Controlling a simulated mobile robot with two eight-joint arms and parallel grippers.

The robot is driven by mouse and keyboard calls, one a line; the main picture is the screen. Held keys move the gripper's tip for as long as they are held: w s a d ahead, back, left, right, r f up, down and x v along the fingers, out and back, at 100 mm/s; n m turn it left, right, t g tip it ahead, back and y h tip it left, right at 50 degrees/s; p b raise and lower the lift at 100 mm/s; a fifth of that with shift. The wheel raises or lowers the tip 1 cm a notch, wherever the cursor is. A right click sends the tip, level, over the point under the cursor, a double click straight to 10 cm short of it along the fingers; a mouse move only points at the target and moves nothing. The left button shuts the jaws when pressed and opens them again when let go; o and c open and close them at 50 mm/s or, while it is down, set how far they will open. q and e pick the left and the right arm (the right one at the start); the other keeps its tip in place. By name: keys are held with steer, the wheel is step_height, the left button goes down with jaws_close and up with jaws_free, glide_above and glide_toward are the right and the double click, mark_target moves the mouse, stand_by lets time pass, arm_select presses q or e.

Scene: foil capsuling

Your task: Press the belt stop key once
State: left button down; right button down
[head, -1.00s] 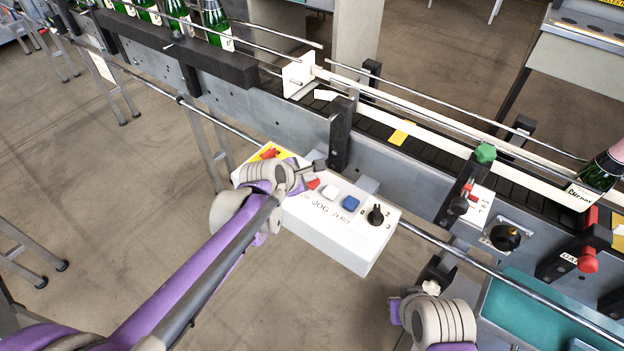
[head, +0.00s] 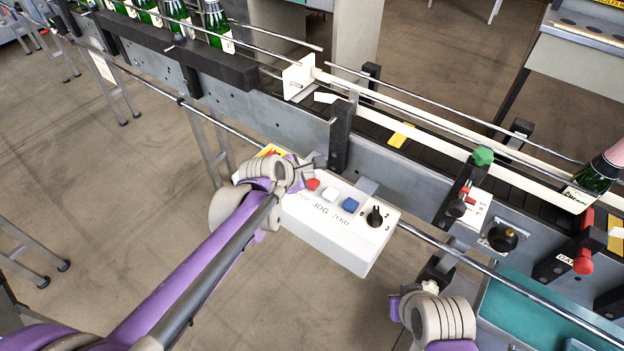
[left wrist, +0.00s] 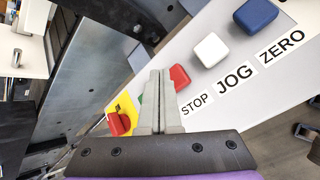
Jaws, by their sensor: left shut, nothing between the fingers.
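The white key box (head: 335,240) hangs at the front of the conveyor. It carries a red key (head: 313,184), a white key (head: 330,194), a blue key (head: 350,204) and a black rotary knob (head: 375,215). In the left wrist view the red key (left wrist: 180,77) sits beside the printed word STOP (left wrist: 195,104). My left gripper (head: 319,162) is shut and empty, over the box's left part. In the left wrist view its fingertips (left wrist: 160,73) appear just left of the red key; contact cannot be told. The fingers partly hide a green key (left wrist: 140,101). My right gripper (head: 436,270) is low right, its fingers unclear.
A red button on a yellow plate (left wrist: 118,122) lies beyond the green key. The conveyor belt (head: 440,155) runs behind the box, with a black upright bracket (head: 340,135) close to my left gripper. A bottle (head: 597,175) stands on the belt at right; several stand at upper left.

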arm_select(q)
steer(key=shift+r+p, duration=1.8)
steer(key=shift+r, duration=0.75)
steer(key=shift+f, duration=0.1)
steer(key=s+a+f+m+g+y, duration=0.1)
steer(key=s+a+m, duration=0.4)
steer(key=s+m, duration=0.2)
steer(key=s+a+f+m+y+p, duration=0.1)
steer(key=s+a+m+y, duration=0.1)
steer(key=s+a+m, duration=0.4)
steer(key=s+a+f+m+g+y+p, duration=0.1)
steer(key=s+a+m, duration=0.4)
steer(key=s, duration=1)
steer(key=f+m, duration=0.1)
steer(key=m, duration=0.2)
steer(key=shift+a+g+y, duration=0.3)
steer(key=shift+a, duration=0.1)
steer(key=shift+s+f, duration=0.1)
